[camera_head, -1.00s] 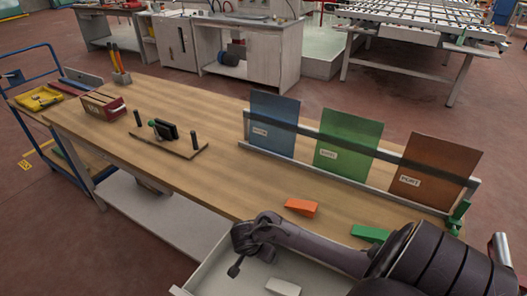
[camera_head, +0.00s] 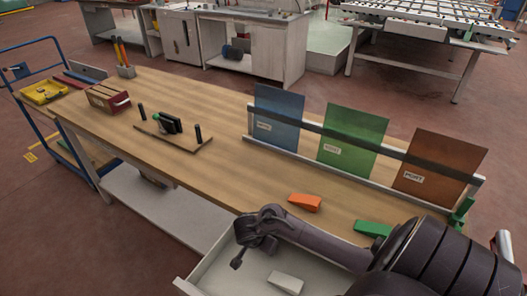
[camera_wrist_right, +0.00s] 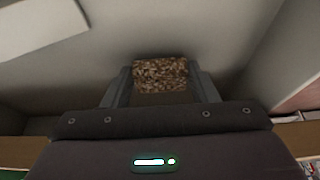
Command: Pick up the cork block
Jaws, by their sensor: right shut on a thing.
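The cork block (camera_wrist_right: 161,74), speckled brown, sits between the two grey fingers of my right gripper (camera_wrist_right: 162,88) in the right wrist view. The gripper is shut on it, over the pale floor of an open drawer. In the head view my right arm reaches in from the right, and its dark gripper end (camera_head: 242,254) is at the drawer (camera_head: 222,262) on the bench's front side. I cannot make out the cork block in the head view. My left gripper is not in view.
A white block (camera_head: 286,283) lies in the drawer. On the wooden bench (camera_head: 220,185) are an orange wedge (camera_head: 305,202), a green wedge (camera_head: 373,228) and a rack with blue (camera_head: 278,118), green (camera_head: 352,140) and brown (camera_head: 438,165) sheets.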

